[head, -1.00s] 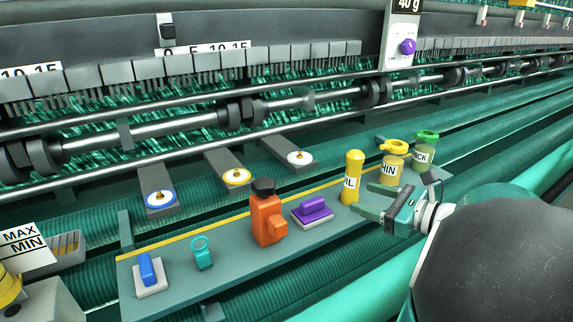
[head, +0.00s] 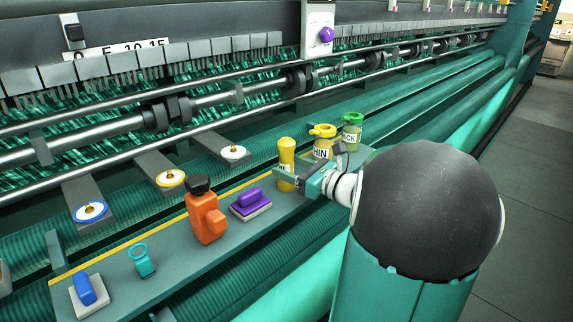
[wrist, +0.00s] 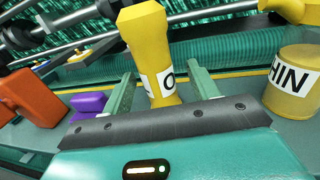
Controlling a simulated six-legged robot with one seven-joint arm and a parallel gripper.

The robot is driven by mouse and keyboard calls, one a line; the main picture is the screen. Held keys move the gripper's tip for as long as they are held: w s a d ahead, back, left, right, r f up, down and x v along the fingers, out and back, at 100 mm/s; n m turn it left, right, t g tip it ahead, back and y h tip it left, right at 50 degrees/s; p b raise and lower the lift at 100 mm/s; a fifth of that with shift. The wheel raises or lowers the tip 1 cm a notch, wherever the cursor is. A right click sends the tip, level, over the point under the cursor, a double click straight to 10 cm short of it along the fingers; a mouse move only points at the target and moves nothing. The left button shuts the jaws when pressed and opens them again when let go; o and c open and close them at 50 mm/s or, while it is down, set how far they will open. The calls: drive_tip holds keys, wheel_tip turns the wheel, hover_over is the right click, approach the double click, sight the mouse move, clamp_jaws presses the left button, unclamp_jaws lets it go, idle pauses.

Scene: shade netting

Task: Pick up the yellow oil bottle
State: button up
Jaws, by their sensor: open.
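The yellow oil bottle (head: 286,152) stands upright on the narrow green shelf, its label partly hidden by my gripper in the head view. In the wrist view the bottle (wrist: 147,50) rises between the two green fingers, with part of its label showing. My gripper (head: 288,180) is open, with one finger on each side of the bottle. A gap shows on the left side in the wrist view; whether the right finger touches is hard to tell.
A yellow can marked THIN (head: 322,148) and a green-lidded can (head: 351,134) stand right of the bottle. A purple block (head: 250,203), orange bottle (head: 206,215), teal ring piece (head: 141,261) and blue switch (head: 86,291) sit to the left.

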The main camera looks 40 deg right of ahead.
sight(280, 162)
drive_tip(key=w, duration=0.3)
drive_tip(key=shift+w+a, duration=0.2)
drive_tip(key=shift+a, duration=0.2)
drive_tip(key=c, duration=1.2)
drive_tip(key=shift+c, duration=0.2)
drive_tip(key=shift+r, duration=0.2)
